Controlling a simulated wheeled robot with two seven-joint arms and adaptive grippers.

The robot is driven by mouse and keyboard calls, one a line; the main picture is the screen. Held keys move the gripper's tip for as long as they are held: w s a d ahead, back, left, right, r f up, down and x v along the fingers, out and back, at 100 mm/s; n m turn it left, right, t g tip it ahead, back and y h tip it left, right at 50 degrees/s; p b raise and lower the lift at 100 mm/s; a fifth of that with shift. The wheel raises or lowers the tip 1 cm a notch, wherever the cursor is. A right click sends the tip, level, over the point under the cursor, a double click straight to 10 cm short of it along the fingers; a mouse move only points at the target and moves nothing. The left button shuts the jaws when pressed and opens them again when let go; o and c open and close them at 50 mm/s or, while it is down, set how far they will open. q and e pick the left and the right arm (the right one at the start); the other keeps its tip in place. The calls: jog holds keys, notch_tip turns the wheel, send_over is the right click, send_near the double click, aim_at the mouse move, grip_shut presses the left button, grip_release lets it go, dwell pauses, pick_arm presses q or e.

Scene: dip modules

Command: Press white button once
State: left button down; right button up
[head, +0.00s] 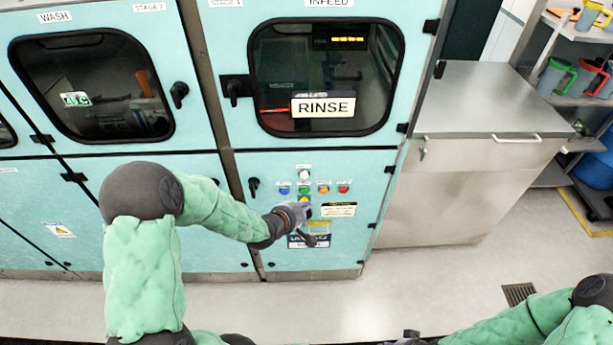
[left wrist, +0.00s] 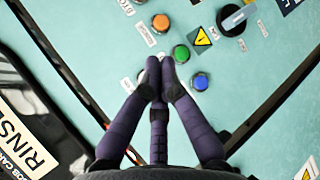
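The white button (head: 304,175) is at the top of the button cluster on the teal RINSE cabinet (head: 240,185), above the blue, green, orange and red buttons. My left gripper (head: 301,209) is in front of this panel, just below the cluster in the head view. In the left wrist view my left gripper (left wrist: 160,66) has its fingertips together and empty, pointing at the panel beside the green button (left wrist: 181,53). The tips mostly cover the white button's place; whether they touch it I cannot tell. My right arm is at the lower right; its gripper's state is unclear.
A red button (head: 343,188) is at the row's right end. A steel cabinet (head: 470,150) stands to the right. The floor in front is clear.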

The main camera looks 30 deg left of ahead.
aim_at(304, 175)
pick_arm(q)
jog(key=shift+w, duration=0.1)
jog(key=w+a, duration=0.4)
jog(key=w, duration=0.3)
jog(key=shift+w+a, duration=0.15)
jog(key=shift+a, duration=0.15)
jog(key=shift+w, duration=0.1)
dwell(1.4)
jog(key=shift+w+a, duration=0.2)
jog(key=shift+w, duration=0.05)
jog(key=shift+w+a, duration=0.25)
jog(key=shift+w, duration=0.1)
dwell(1.0)
jog(key=shift+r, duration=0.1)
jog(key=shift+s+d+p, duration=0.3)
jog(key=shift+s+d, duration=0.15)
jog(key=shift+s, duration=0.25)
